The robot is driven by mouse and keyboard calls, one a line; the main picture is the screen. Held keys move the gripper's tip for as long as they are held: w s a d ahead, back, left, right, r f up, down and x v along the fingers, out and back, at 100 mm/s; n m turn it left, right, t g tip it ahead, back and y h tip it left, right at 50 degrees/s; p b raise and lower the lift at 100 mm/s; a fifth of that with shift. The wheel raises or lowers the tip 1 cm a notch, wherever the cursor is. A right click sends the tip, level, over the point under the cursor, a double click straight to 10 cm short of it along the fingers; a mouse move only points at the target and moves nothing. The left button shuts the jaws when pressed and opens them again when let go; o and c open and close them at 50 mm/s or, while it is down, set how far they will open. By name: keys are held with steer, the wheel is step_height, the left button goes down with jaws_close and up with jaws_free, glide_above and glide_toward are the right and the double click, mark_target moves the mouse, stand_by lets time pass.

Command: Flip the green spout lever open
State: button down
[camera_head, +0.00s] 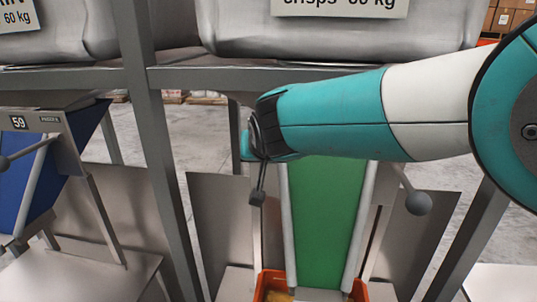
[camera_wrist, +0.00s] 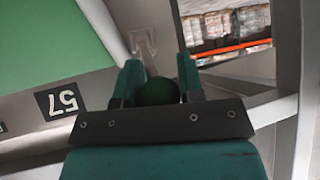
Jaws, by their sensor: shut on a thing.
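The green spout (camera_head: 325,225) slopes down in the middle of the head view, between pale side rails. Its green panel (camera_wrist: 45,45) also fills the upper left of the wrist view, beside a plate marked 57. In the wrist view my gripper (camera_wrist: 158,78) is shut on a dark round lever knob (camera_wrist: 159,92), with one teal finger on each side. A pale rod shows just beyond the fingertips. In the head view my arm reaches in from the right across the spout's top and hides the plate and the held knob.
A grey ball on a rod (camera_head: 418,202) stands right of the spout. An orange crate (camera_head: 272,284) is below it. A blue spout (camera_head: 30,185) marked 59 is at left. Grey posts and a beam (camera_head: 220,77) frame the space, with sacks (camera_head: 340,38) above.

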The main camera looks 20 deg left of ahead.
steer(key=c, duration=1)
jaws_free()
steer(key=shift+w+a+r, duration=0.1)
steer(key=shift+r, duration=0.15)
steer(key=shift+o, duration=1.2)
steer(key=shift+f, duration=0.15)
steer(key=b+v, duration=0.6)
steer(key=v, duration=1.1)
steer(key=shift+d+b, duration=0.25)
steer(key=shift+b, duration=0.1)
